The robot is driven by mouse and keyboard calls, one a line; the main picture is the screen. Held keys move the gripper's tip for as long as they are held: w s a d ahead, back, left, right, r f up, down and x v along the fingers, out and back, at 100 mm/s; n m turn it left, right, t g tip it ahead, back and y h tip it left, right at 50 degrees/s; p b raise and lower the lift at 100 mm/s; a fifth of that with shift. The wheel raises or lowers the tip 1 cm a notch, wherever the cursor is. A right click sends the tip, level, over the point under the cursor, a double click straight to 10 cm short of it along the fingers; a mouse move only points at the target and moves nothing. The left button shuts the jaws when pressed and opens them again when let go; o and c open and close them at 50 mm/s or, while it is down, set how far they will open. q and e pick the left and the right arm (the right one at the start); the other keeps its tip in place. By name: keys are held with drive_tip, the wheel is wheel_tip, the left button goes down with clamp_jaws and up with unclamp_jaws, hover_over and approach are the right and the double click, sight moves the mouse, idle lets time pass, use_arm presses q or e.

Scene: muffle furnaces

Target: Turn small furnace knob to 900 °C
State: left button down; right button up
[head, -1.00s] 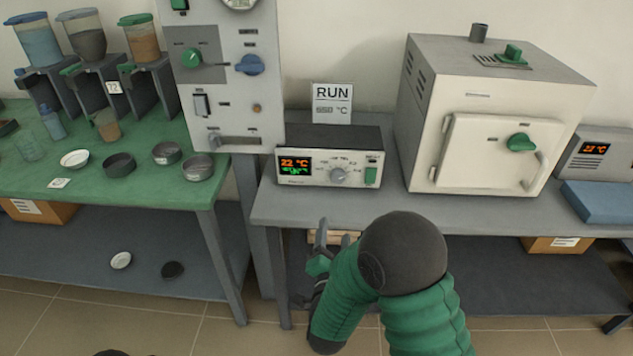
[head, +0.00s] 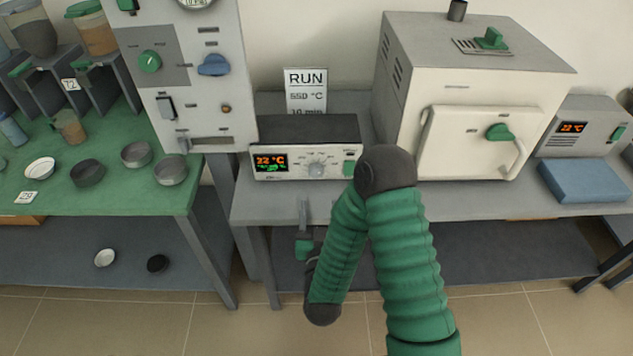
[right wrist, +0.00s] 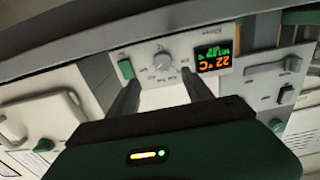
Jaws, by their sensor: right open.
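The small furnace controller (head: 290,172) is a low grey box with a pale front on the right-hand bench. Its display (head: 271,163) reads 22 °C in orange, with green figures below. The round grey knob (head: 317,170) sits right of the display, beside a green switch (head: 349,168). My right gripper (head: 305,208) is below and in front of the controller, open and empty, apart from the knob. In the right wrist view, upside down, the knob (right wrist: 163,63) lies beyond the gap between the fingers (right wrist: 163,97). The knob's exact setting is too small to read. My left gripper is out of view.
A card (head: 305,92) behind the controller reads RUN, 650 °C. A large cream furnace (head: 477,95) stands close on the right, a tall grey panel (head: 190,75) on the left. The bench top (head: 270,207) in front of the controller is clear.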

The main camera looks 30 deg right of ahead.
sight(316, 175)
drive_tip(key=w+d+f+b, duration=0.1)
drive_tip(key=b, duration=0.3)
drive_tip(key=shift+w, duration=0.2)
drive_tip(key=b, duration=0.1)
drive_tip(key=w+b, duration=0.1)
drive_tip(key=shift+w+r+b, duration=0.2)
drive_tip(key=shift+r+b, duration=0.1)
drive_tip(key=shift+r, duration=0.05)
drive_tip(key=x, duration=0.7)
drive_tip(key=shift+d+r, duration=0.1)
drive_tip(key=shift+d, duration=0.05)
drive_tip(key=shift+w+d, duration=0.3)
drive_tip(key=shift+w, duration=0.05)
drive_tip(key=shift+a+r, duration=0.15)
drive_tip(key=shift+a, duration=0.15)
drive_tip(key=shift+c, duration=1)
drive_tip(key=shift+d, duration=0.1)
clamp_jaws()
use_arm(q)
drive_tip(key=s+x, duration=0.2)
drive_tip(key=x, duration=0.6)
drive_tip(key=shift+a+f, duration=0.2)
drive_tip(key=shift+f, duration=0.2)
use_arm(e)
drive_tip(key=shift+m, duration=1.9)
